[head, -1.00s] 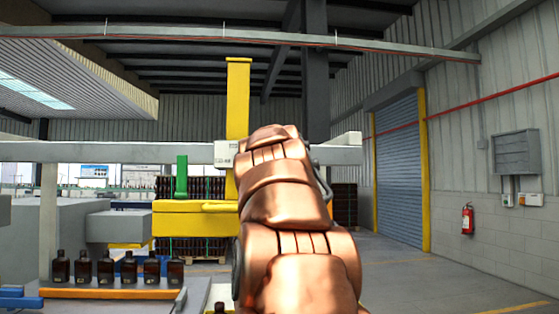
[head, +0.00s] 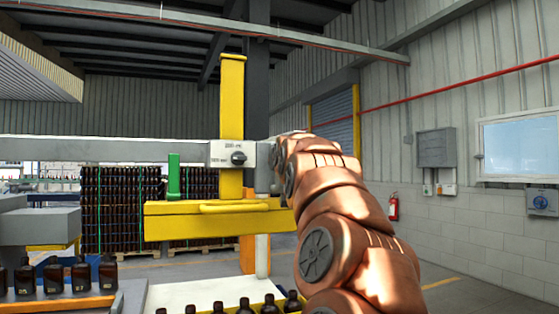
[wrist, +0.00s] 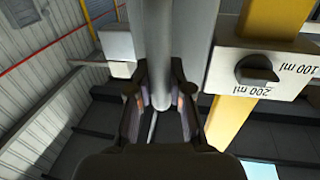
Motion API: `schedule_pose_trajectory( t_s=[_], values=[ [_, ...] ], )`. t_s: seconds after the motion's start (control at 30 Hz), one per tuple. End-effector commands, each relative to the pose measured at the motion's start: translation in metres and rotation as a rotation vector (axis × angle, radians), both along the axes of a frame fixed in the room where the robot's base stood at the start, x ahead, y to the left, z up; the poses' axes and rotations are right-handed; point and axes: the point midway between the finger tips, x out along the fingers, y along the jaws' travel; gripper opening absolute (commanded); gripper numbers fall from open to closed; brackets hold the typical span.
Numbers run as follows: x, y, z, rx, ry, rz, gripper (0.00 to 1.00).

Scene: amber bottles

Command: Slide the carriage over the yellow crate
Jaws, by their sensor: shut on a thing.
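The carriage is a yellow post (head: 232,100) with a grey knob box (head: 228,154) and a wide yellow crossbar (head: 200,225), hanging on the grey beam (head: 90,149). The box, marked 100 ml and 200 ml, is also in the wrist view (wrist: 262,72), right of my gripper. My gripper (wrist: 160,104) is shut on a grey round bar (wrist: 159,50), apparently the carriage's handle. In the head view my copper arm hides the fingers. Below the crossbar, several amber bottles (head: 245,307) show at the bottom edge with bits of yellow between them; the crate itself is mostly cut off.
Several amber bottles (head: 80,276) stand in a row on an orange-edged surface at left. A white table top (head: 175,294) lies below the carriage. A green upright (head: 173,177) rises from the crossbar. Stacked bottle pallets (head: 118,205) stand behind. Floor at right is open.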

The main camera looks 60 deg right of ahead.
Motion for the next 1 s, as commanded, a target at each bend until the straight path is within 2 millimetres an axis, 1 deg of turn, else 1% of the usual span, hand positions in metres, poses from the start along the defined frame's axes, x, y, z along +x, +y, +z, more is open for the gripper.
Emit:
schedule_pose_trajectory(
  t_s=[0.07, 0.1, 0.33, 0.37, 0.77, 0.87, 1.0],
  values=[
    [-0.004, -0.002, 0.002, -0.004, -0.004, -0.007, 0.00],
    [-0.004, -0.002, 0.002, -0.004, -0.004, -0.007, 0.20],
    [-0.003, -0.001, 0.002, -0.004, -0.003, -0.005, 0.44],
    [-0.003, -0.001, 0.002, -0.004, -0.003, -0.005, 0.45],
    [-0.004, 0.002, 0.001, -0.003, -0.001, -0.003, 0.45],
    [-0.009, 0.007, 0.001, -0.002, -0.001, -0.003, 0.45],
    [-0.021, 0.019, 0.003, -0.005, -0.005, -0.005, 0.45]
  ],
)
